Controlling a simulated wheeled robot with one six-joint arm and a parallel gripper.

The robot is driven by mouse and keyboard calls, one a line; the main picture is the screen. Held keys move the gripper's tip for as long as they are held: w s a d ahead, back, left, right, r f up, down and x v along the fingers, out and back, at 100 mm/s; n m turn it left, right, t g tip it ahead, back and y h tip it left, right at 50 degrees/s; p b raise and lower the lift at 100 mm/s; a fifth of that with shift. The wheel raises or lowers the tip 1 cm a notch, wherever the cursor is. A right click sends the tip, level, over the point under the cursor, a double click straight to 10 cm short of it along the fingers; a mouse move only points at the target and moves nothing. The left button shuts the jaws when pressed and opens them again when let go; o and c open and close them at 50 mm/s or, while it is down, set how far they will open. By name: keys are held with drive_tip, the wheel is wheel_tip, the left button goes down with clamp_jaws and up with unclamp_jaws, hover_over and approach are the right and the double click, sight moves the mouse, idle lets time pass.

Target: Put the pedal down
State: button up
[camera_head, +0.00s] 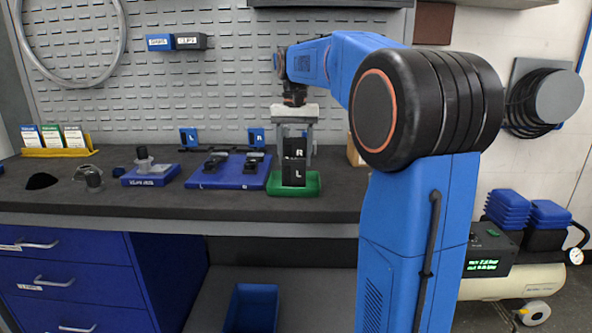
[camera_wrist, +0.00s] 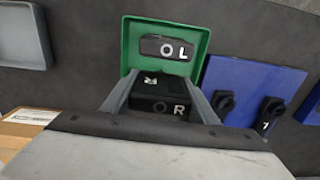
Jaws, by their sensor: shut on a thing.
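My gripper (camera_head: 296,143) points down at the back of the workbench, shut on a black pedal marked R (camera_head: 295,148). In the wrist view the R pedal (camera_wrist: 160,107) sits between my two grey fingers. Below it is a green tray (camera_head: 310,186), which shows in the wrist view too (camera_wrist: 134,60). A second black pedal, marked L (camera_head: 291,176), is in the green tray; it also shows in the wrist view (camera_wrist: 165,48). The R pedal appears above the L pedal; I cannot tell whether they touch.
A blue tray (camera_head: 228,183) marked L and R, with black parts on it, lies left of the green tray. Farther left are a blue block (camera_head: 150,179) and small parts. A cardboard box (camera_head: 355,155) stands to the right. A pegboard wall is behind the bench.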

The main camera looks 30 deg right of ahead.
sight(295, 138)
drive_tip(key=shift+f, duration=2.05)
drive_tip(key=shift+f, duration=0.15)
drive_tip(key=o, duration=1.1)
drive_tip(key=shift+o, duration=0.2)
wheel_tip(295, 138, up, 12)
drive_tip(key=shift+r, duration=0.15)
